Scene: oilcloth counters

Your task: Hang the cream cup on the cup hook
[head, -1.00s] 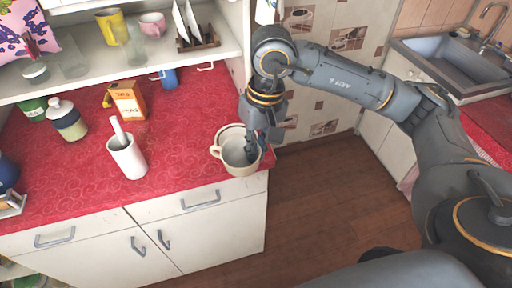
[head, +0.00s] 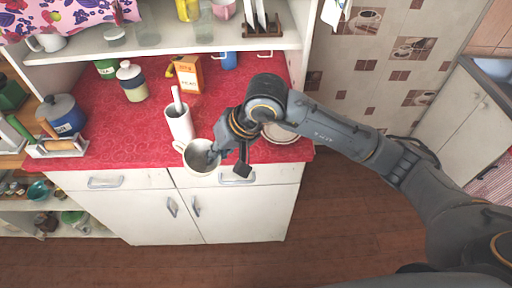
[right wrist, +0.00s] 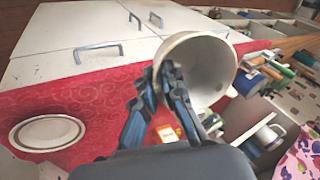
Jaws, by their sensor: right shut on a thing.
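The cream cup (head: 201,167) is in my right gripper (head: 227,160), which is shut on its wall with one finger inside the cup. The cup is at the counter's front edge in the head view, its mouth facing up and its handle to the left. In the right wrist view the cup (right wrist: 213,62) shows its open mouth, with the fingers (right wrist: 163,82) at its rim. A small pale hook (head: 265,53) seems to show under the shelf, right of a hanging blue cup (head: 229,61). My left gripper is not in view.
On the red counter (head: 105,142) stand a white holder (head: 180,124), an orange box (head: 188,74) and a jar (head: 132,84). A saucer (right wrist: 48,133) lies on the counter, partly behind my arm in the head view. The shelf (head: 150,38) overhangs the counter's back.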

